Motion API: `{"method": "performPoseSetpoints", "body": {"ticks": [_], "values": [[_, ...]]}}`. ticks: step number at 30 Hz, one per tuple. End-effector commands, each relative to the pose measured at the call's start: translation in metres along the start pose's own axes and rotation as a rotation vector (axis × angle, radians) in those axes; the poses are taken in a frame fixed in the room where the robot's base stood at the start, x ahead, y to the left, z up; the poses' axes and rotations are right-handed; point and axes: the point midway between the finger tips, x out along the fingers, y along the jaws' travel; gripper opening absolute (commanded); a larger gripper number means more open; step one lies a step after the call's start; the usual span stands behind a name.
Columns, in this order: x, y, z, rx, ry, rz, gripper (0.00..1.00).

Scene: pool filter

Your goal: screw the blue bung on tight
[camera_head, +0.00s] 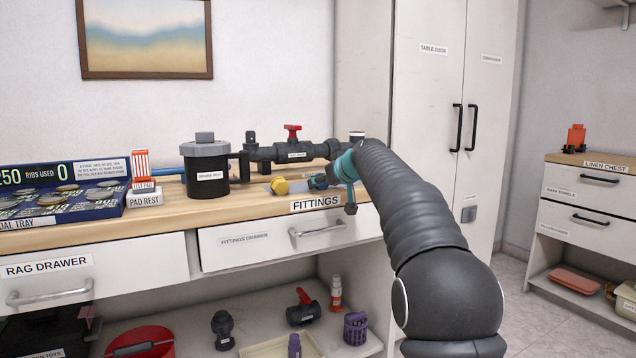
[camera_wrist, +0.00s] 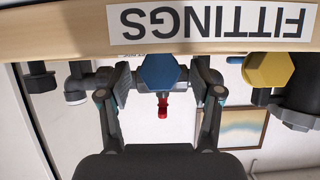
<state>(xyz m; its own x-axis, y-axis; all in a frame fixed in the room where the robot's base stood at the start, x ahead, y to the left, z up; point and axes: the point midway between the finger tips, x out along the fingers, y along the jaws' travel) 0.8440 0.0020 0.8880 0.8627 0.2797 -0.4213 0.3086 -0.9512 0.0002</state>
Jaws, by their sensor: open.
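The blue bung (camera_wrist: 160,70) shows its hex head in the wrist view, between the two fingers of my open gripper (camera_wrist: 158,88). There is a gap on each side of it, and neither finger appears to touch it. What it sits on is hidden behind the head, so I cannot tell how far it is screwed in. In the head view my gripper (camera_head: 330,181) is low at the bench's front, above the FITTINGS label, and a small blue patch of the bung (camera_head: 317,183) shows beside it. A yellow bung (camera_head: 280,186) is left of it; it also shows in the wrist view (camera_wrist: 268,70).
The dark strainer pot (camera_head: 208,170) stands left on the bench, joined to grey pipework with a red valve handle (camera_head: 292,128). The fittings drawer (camera_head: 240,239) is closed below. A tall cabinet (camera_head: 430,90) stands right. The wrist view is upside down.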

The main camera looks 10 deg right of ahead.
Motion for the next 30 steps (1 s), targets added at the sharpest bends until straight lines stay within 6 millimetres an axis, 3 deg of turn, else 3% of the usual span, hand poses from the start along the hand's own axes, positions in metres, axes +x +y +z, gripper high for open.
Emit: {"method": "performPoseSetpoints", "body": {"ticks": [4,12,30], "values": [[-0.0001,-0.0001,0.0,0.0,0.0,0.0,0.64],[-0.0002,-0.0003,-0.0001,0.0,0.0,0.0,0.0],[-0.0043,-0.0003,-0.0091,0.0,0.0,0.0,0.0]]}}
